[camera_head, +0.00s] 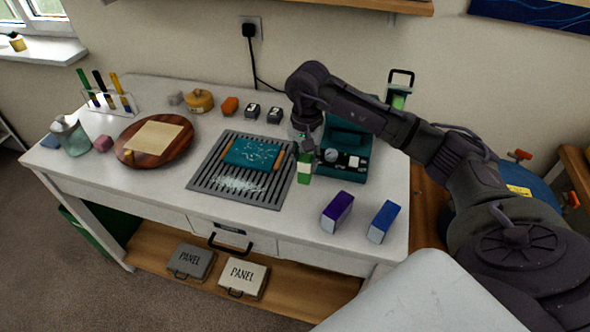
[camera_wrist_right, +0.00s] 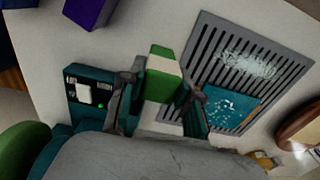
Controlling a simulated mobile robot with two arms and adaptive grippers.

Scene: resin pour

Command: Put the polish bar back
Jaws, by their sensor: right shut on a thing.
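The polish bar (camera_head: 304,170) is a small green block with a white band. My right gripper (camera_head: 307,150) is shut on it and holds it upright, over the gap between the slatted grey mat (camera_head: 199,184) and the teal machine (camera_head: 359,179). In the right wrist view the bar (camera_wrist_right: 163,63) sits between the two fingers of the gripper (camera_wrist_right: 157,92). I cannot tell whether its lower end touches the table. A purple block (camera_head: 337,212) and a blue block (camera_head: 382,222) stand at the table's front right. My left gripper is not in view.
A teal slab (camera_head: 253,153) with white specks lies on the mat. A round wooden board (camera_head: 128,152) with a pale sheet is at left. Small blocks and a yellow roll (camera_head: 200,101) line the back. The white table (camera_head: 130,187) is clear at front left.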

